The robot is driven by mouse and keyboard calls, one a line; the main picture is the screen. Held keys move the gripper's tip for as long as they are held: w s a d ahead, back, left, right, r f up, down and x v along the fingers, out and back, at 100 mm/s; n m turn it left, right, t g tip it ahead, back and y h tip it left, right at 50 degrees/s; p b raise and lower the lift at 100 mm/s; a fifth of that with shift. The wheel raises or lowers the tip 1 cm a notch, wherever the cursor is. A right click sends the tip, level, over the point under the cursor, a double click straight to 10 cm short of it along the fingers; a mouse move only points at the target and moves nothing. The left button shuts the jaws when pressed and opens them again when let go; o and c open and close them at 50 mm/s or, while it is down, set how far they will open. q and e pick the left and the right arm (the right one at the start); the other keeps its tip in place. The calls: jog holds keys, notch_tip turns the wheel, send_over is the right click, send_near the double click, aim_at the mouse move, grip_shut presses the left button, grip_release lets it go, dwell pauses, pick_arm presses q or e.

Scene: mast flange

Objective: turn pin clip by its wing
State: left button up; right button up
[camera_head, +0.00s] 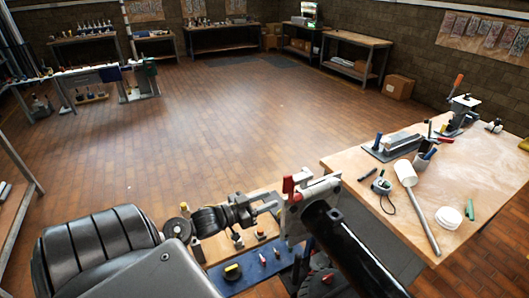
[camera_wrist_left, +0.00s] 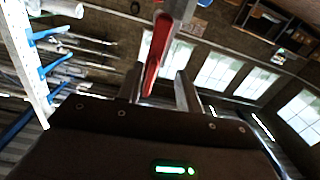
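The pin clip's red wing (camera_head: 289,187) shows at the grey metal flange (camera_head: 322,190) by the end of a thick black tube (camera_head: 345,245) in the head view. My left gripper (camera_head: 272,208) reaches in from the left, with its fingertips close to the red part. In the left wrist view the red wing (camera_wrist_left: 157,52) hangs from a grey piece and its tip lies between my two spread fingers (camera_wrist_left: 160,88), closer to the left one. Gaps show beside the wing, so the gripper looks open around it. The clip's pin is hidden. My right gripper does not show.
A wooden workbench (camera_head: 350,163) on the right holds a white mallet (camera_head: 406,174), a clamp and small tools. A blue mat (camera_head: 235,274) with knobs lies below my left gripper. The brick floor beyond is open, with benches along the far walls.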

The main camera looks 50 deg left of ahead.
aim_at(283, 185)
pick_arm(q)
jog(key=shift+m+h, duration=0.3)
jog(key=shift+m, duration=0.1)
jog(key=shift+w+d+r, duration=0.4)
jog(key=shift+w+r, duration=0.3)
jog(key=shift+w, duration=0.3)
jog(key=shift+w+d+r, duration=0.35)
jog(key=shift+w+r, duration=0.35)
jog(key=shift+w, duration=0.35)
jog(key=shift+w+d+r, duration=0.4)
jog(key=shift+w+r, duration=0.3)
jog(key=shift+w, duration=0.3)
grip_shut()
jog(key=shift+f+m+b, duration=0.25)
jog(key=shift+m+b, duration=0.2)
jog(key=shift+m, duration=0.25)
jog(key=m+b, duration=0.8)
jog(key=m, duration=0.2)
jog(key=shift+f, duration=0.15)
jog(key=m+b, duration=1.1)
jog(key=shift+r+m+b, duration=0.2)
jog(key=shift+m+b, duration=0.7)
grip_release()
jog(key=shift+a+r, duration=0.1)
jog(key=shift+r, duration=0.05)
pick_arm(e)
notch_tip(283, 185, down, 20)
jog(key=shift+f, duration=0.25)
